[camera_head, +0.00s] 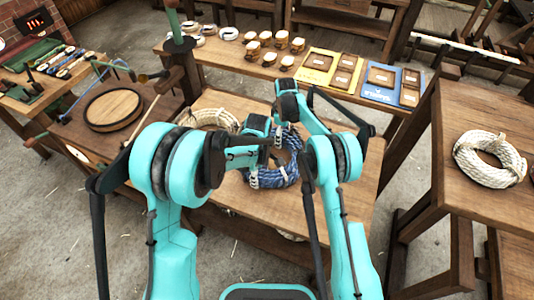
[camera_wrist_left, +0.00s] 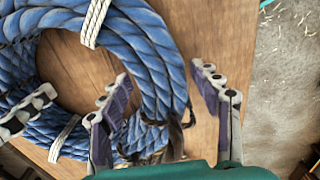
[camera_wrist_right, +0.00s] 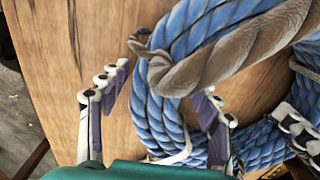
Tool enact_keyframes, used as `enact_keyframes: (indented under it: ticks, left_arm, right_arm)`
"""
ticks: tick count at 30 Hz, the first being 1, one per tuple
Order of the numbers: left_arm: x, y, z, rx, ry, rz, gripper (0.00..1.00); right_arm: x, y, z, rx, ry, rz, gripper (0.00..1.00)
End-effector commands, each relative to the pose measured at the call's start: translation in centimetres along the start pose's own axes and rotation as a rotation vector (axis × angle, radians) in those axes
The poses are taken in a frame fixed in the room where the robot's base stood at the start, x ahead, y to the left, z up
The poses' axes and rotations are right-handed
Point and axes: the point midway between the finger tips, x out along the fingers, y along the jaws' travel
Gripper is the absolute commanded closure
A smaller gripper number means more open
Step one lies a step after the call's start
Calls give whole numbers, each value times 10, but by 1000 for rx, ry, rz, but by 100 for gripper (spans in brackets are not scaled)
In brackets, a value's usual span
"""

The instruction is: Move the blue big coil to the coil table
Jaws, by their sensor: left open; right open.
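The blue big coil (camera_head: 293,172) lies flat on a wooden table (camera_head: 345,185) in the middle of the head view, partly covered by my arms. My left gripper (camera_head: 266,177) is open at its near side. In the left wrist view my left fingers (camera_wrist_left: 163,78) stand either side of the coil's band (camera_wrist_left: 150,45), one over the hole, one outside. My right gripper (camera_head: 272,138) is open at the coil's far side. In the right wrist view its fingers (camera_wrist_right: 165,75) also straddle the band (camera_wrist_right: 160,115). Whether fingers touch rope is unclear.
A beige coil (camera_head: 208,119) lies behind on the same table. Another table (camera_head: 490,110) at the right bears a white coil (camera_head: 490,160). A back bench holds small goods and a blue board (camera_head: 392,85). A round wooden lid (camera_head: 113,109) is at the left.

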Motion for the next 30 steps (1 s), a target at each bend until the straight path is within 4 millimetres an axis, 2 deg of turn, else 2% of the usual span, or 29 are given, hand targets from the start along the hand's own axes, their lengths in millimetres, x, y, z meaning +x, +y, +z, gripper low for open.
enact_keyframes:
  ticks: [5,12,18,22,25,30]
  left_arm:
    - [-23,0,0,0,0,0,37]
    - [-76,0,0,0,0,0,37]
    - [-108,0,0,0,0,0,37]
    - [-117,0,0,0,0,0,37]
    - [-118,0,0,0,0,0,37]
    - [-118,0,0,0,0,0,37]
  right_arm:
    - [0,0,0,0,0,0,37]
    - [0,0,0,0,0,0,37]
    - [0,0,0,0,0,0,37]
    - [-2,0,0,0,0,0,37]
    - [-10,0,0,0,0,0,37]
    - [-42,0,0,0,0,0,37]
